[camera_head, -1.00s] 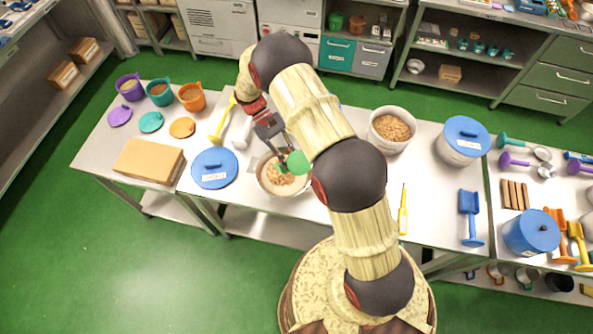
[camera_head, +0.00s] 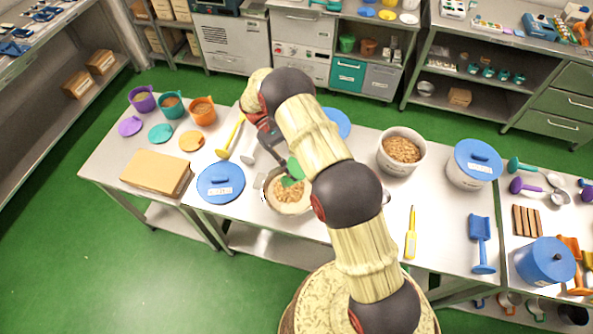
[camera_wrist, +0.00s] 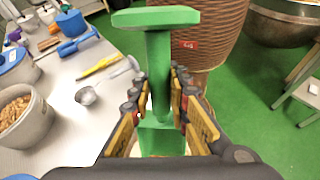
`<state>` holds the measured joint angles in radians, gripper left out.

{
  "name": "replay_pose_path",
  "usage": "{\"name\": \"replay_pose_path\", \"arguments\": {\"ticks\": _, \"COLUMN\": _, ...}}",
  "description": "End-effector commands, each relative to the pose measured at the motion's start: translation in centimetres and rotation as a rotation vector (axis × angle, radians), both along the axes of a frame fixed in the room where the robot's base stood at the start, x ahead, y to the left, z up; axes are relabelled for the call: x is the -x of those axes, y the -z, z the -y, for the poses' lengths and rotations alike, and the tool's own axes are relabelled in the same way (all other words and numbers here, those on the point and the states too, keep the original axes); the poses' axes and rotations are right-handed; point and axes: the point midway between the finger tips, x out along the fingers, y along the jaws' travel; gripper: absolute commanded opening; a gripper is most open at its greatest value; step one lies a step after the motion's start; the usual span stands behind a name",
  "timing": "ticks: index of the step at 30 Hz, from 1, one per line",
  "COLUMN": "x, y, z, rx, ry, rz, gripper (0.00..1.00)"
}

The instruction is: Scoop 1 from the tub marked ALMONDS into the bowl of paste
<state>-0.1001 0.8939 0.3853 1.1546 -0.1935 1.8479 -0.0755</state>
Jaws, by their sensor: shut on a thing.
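My gripper (camera_wrist: 160,105) is shut on a green scoop (camera_wrist: 157,60), whose flat handle end points up in the wrist view. In the head view the green scoop (camera_head: 292,171) is at an open pale tub (camera_head: 272,203) holding light tan pieces (camera_head: 290,190); its lower end is hard to make out. Another open pale tub (camera_head: 399,166), right of my arm, holds brown nuts; it also shows in the wrist view (camera_wrist: 30,130). Labels are too small to read, so I cannot tell which is ALMONDS. I cannot make out a bowl of paste; my arm hides part of the table.
A blue lid (camera_head: 221,183) and a tan box (camera_head: 157,173) lie left of the near tub. A blue-lidded tub (camera_head: 473,165), a yellow tool (camera_head: 410,235) and a blue scoop (camera_head: 482,245) are to the right. Purple, teal and orange cups (camera_head: 202,112) stand far left.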

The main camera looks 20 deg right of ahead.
Motion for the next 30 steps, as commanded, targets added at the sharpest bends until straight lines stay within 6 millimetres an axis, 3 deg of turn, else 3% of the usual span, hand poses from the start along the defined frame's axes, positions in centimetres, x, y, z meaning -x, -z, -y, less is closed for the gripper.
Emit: {"name": "replay_pose_path", "arguments": {"ticks": 30, "x": 0.1, "y": -3.0, "z": 0.0, "rx": -0.104, "ry": -0.004, "rz": 0.662, "gripper": 0.00}}
